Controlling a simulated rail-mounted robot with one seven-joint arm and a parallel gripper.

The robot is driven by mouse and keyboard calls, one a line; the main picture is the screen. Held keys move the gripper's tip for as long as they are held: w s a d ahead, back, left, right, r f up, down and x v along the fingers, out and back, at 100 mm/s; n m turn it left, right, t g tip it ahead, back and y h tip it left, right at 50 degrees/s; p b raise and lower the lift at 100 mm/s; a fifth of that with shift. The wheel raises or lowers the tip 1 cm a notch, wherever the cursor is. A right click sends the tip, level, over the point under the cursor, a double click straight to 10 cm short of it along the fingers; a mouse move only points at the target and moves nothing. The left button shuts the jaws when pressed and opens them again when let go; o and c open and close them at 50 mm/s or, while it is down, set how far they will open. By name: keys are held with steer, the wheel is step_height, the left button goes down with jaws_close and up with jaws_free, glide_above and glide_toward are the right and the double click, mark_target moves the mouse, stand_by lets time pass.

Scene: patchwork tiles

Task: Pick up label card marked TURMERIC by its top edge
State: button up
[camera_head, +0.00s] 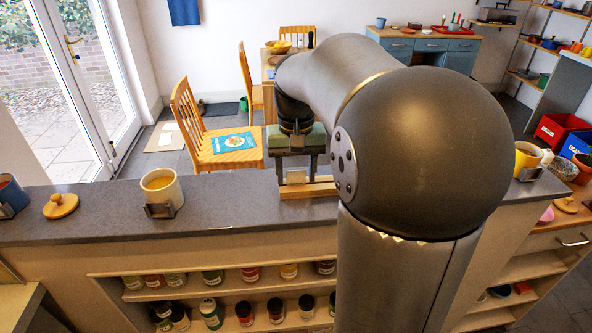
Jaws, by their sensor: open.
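My gripper (297,168) points down over the grey counter, its two fingers apart. A small pale card (296,178) shows between and just behind or below the fingertips, by a light wooden strip (306,190) on the counter. No writing on the card is readable, so I cannot tell if it is the TURMERIC one. I cannot tell whether the fingers touch it. My arm hides the counter to the right of the strip.
On the grey counter (230,210) stand a cream mug (162,192) with a dark metal holder before it, a wooden lid (60,205), and a yellow mug (527,158) at right. Jars (210,312) fill shelves below.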

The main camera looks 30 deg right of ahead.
steer(key=shift+r, duration=0.15)
steer(key=shift+r+p, duration=0.75)
steer(key=shift+r, duration=0.05)
steer(key=c, duration=0.6)
steer(key=shift+c, duration=0.3)
steer(key=shift+r, duration=0.15)
steer(key=shift+r+p, duration=2)
steer(key=shift+r, duration=0.4)
